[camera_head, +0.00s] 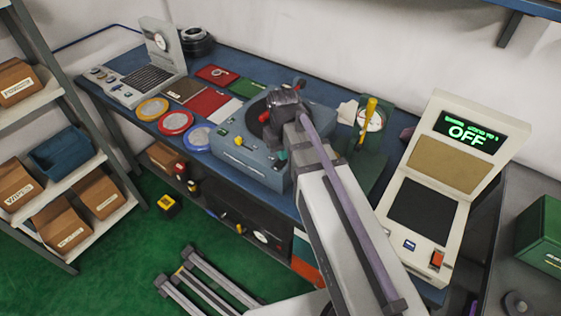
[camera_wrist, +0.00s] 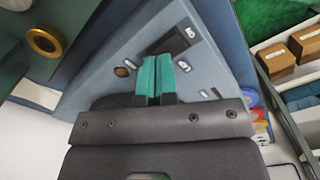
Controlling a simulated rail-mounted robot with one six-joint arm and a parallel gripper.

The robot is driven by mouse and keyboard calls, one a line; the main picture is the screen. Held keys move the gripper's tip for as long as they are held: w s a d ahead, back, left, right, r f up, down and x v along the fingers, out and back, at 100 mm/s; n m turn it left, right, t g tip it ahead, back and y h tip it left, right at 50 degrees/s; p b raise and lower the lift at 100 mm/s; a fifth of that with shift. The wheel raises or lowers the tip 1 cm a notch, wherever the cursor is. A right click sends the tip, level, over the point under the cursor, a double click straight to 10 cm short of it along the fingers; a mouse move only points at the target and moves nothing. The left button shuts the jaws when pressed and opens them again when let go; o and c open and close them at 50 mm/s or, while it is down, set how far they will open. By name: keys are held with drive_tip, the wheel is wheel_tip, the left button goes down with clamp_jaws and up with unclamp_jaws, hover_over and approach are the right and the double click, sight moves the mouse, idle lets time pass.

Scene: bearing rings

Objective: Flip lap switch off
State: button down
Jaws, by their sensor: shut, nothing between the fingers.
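The lap machine (camera_head: 232,152) is a blue-grey box on the bench, with a yellow knob (camera_head: 239,141) on its front part. My arm hides much of its top. In the wrist view its sloping panel (camera_wrist: 205,62) carries a dark rectangular switch area (camera_wrist: 172,42) with white marks beside it, too small to read surely. My gripper (camera_wrist: 155,78) has its two teal fingers together, holding nothing. The fingertips lie over or just beside the dark area; contact cannot be told. In the head view a teal fingertip (camera_head: 282,156) shows at the machine's right front.
A cream console (camera_head: 410,165) at right shows "OFF" on its screen (camera_head: 467,133) and has a red switch (camera_head: 437,258). A dial gauge with a yellow handle (camera_head: 368,115) stands behind my arm. Coloured ring plates (camera_head: 175,122) and a keyboard instrument (camera_head: 150,78) lie left.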

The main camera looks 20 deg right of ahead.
drive_tip(key=shift+f+b, duration=0.4)
drive_tip(key=shift+f, duration=0.1)
drive_tip(key=shift+r, duration=0.15)
wheel_tip(320, 180, up, 7)
drive_tip(key=p, duration=0.7)
